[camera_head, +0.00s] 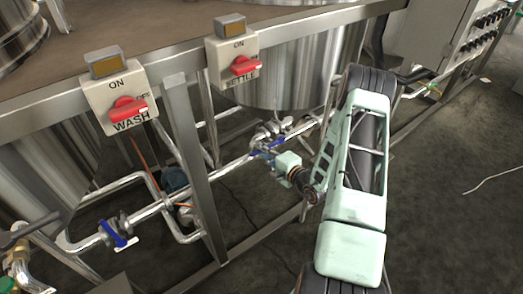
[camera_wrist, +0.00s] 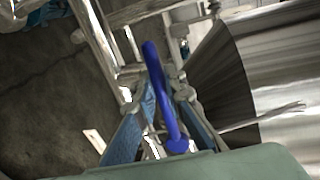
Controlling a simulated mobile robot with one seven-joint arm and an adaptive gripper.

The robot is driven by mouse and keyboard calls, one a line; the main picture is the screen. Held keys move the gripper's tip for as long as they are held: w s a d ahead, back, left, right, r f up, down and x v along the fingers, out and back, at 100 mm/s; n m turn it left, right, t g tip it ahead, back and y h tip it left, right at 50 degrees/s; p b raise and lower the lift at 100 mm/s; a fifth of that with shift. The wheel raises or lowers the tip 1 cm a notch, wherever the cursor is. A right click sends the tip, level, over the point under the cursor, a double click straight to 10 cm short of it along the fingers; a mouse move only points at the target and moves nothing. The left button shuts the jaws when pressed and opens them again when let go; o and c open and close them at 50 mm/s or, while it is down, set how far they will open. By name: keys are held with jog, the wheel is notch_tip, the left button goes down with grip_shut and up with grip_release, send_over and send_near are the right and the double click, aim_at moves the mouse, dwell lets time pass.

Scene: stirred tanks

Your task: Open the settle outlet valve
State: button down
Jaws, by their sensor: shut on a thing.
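The settle outlet valve has a blue lever handle (camera_head: 266,148) on the pipe below the SETTLE tank (camera_head: 290,75). In the head view the part of the handle that shows is small and partly hidden by my gripper (camera_head: 272,156). In the wrist view the blue handle (camera_wrist: 152,75) runs up between the two fingers of my gripper (camera_wrist: 166,105), its rounded lower end (camera_wrist: 177,145) near the palm. The fingers are shut on the handle. The exact angle of the handle to its pipe is hard to tell.
A WASH switch box (camera_head: 119,102) and a SETTLE switch box (camera_head: 236,62), both with red knobs, sit on the steel frame. Another blue valve handle (camera_head: 117,233) is at lower left. A frame post (camera_head: 194,165) stands left of my gripper. Floor at right is mostly clear.

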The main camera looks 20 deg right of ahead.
jog(key=shift+s+d, duration=0.1)
jog(key=shift+d, duration=0.05)
jog(key=c, duration=2.3)
grip_release()
jog(key=shift+o, duration=0.2)
jog(key=v, duration=1.2)
